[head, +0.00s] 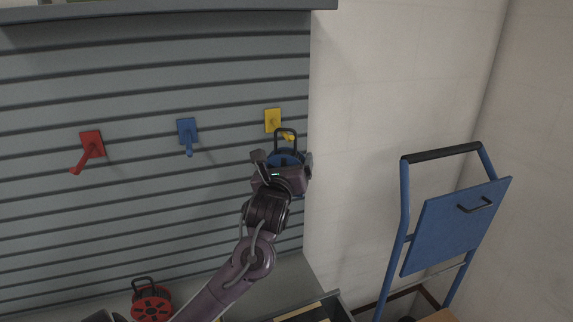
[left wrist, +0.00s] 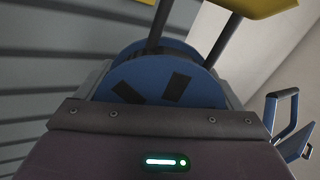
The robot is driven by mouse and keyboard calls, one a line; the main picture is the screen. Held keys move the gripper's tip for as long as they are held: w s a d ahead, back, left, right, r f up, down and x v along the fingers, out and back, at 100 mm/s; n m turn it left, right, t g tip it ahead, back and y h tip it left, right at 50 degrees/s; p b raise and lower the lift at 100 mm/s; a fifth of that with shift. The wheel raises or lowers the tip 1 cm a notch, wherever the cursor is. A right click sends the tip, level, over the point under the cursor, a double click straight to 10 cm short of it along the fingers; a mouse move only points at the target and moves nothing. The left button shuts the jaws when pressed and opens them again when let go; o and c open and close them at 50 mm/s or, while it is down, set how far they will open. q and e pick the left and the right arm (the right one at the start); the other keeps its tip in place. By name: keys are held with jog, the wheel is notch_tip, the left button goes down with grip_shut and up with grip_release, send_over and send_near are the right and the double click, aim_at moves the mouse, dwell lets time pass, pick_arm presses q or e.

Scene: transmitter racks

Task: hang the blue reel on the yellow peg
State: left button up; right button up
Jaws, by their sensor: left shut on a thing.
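The blue reel (head: 285,158) with a black loop handle (head: 286,131) is in my left gripper (head: 283,172), up in front of the slatted wall. The left gripper is shut on it and hides its lower part. The yellow peg (head: 273,120) is at the wall's right side, and its tip shows at the handle's loop. I cannot tell whether the peg passes through the loop or lies behind it. In the left wrist view the blue reel (left wrist: 165,75) fills the middle, and part of the yellow peg (left wrist: 262,6) shows above. My right gripper is not in view.
A red peg (head: 90,146) and a blue peg (head: 187,132) stick out of the slatted wall, both empty. A red reel (head: 151,302) stands below at left. A blue hand truck (head: 455,228) stands at right. An open box (head: 338,299) is at the bottom.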

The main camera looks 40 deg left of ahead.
pick_arm(q)
jog(key=o, duration=1)
jog(key=shift+o, duration=0.3)
jog(key=shift+s+d, duration=0.1)
jog(key=shift+s+d+f, duration=0.15)
jog(key=shift+s, duration=0.1)
jog(key=b+v, duration=0.2)
jog(key=v, duration=0.5)
jog(key=shift+b, duration=0.3)
